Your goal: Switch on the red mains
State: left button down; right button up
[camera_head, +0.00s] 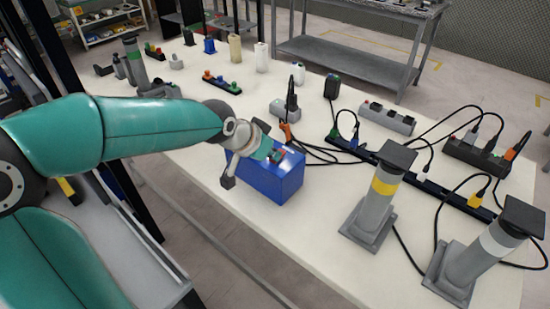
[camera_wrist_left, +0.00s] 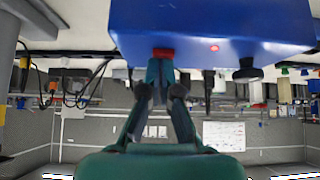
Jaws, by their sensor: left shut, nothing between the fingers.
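A blue box (camera_head: 268,180) stands on the white table near its front edge. In the left wrist view the box (camera_wrist_left: 220,22) fills the top of the picture. A red switch (camera_wrist_left: 163,53) sits on it, with a small glowing red light (camera_wrist_left: 214,48) and a black knob (camera_wrist_left: 247,70) to the right. My left gripper (camera_head: 274,154) is at the top of the box, shut and empty. In the left wrist view its fingertips (camera_wrist_left: 160,68) are together right at the red switch and seem to touch it. The fingers hide part of the switch, and its position cannot be told.
Behind the box stand a grey socket block (camera_head: 284,110) and a black power strip (camera_head: 425,185) with loose cables. Two grey posts, one with a yellow band (camera_head: 384,186), stand at the right. Bottles and small switch blocks (camera_head: 221,84) line the back.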

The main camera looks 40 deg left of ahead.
pick_arm(q)
jog(key=shift+p, duration=0.35)
jog(key=shift+w, duration=0.1)
jog(key=shift+w+r+p, duration=0.3)
jog(key=shift+w+r, duration=0.05)
jog(key=shift+w, duration=0.25)
jog(key=shift+r, duration=0.15)
